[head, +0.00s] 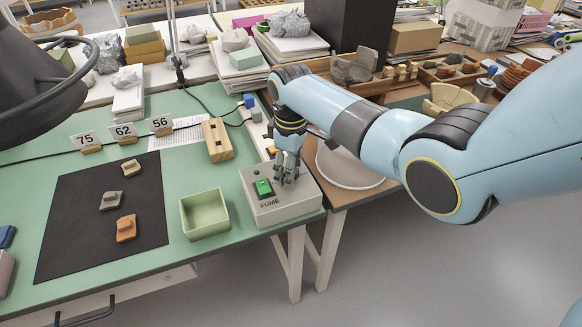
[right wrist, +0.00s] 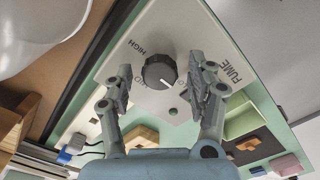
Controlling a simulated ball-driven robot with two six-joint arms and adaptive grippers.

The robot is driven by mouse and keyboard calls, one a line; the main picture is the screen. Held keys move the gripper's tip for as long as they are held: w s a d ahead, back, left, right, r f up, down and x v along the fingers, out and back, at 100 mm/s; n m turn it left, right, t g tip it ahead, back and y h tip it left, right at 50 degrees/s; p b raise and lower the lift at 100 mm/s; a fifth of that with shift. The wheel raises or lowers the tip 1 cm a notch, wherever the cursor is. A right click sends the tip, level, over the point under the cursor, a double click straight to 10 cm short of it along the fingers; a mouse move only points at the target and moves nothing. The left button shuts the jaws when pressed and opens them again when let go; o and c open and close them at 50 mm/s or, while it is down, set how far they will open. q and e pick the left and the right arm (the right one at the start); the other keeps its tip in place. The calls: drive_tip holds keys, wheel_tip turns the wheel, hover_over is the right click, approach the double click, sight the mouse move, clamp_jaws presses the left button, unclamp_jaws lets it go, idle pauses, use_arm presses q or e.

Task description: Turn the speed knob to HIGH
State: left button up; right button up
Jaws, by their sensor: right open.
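The grey fume box (head: 285,209) stands at the right front corner of the green table, with a lit green switch (head: 263,188) on top. In the right wrist view its speed knob (right wrist: 160,70) is round and black with a white pointer line toward the lower right. My right gripper (head: 288,172) is over the box, hiding the knob in the head view. In the right wrist view its open fingers (right wrist: 167,75) stand either side of the knob, apparently apart from it.
A pale green open box (head: 204,214) stands left of the fume box. A wooden block (head: 217,140) lies behind it. A dark mat (head: 80,220) holds three sherds. A round white object (head: 348,168) is right of my gripper.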

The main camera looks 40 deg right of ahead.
drive_tip(key=c, duration=1.1)
drive_tip(key=shift+c, duration=0.2)
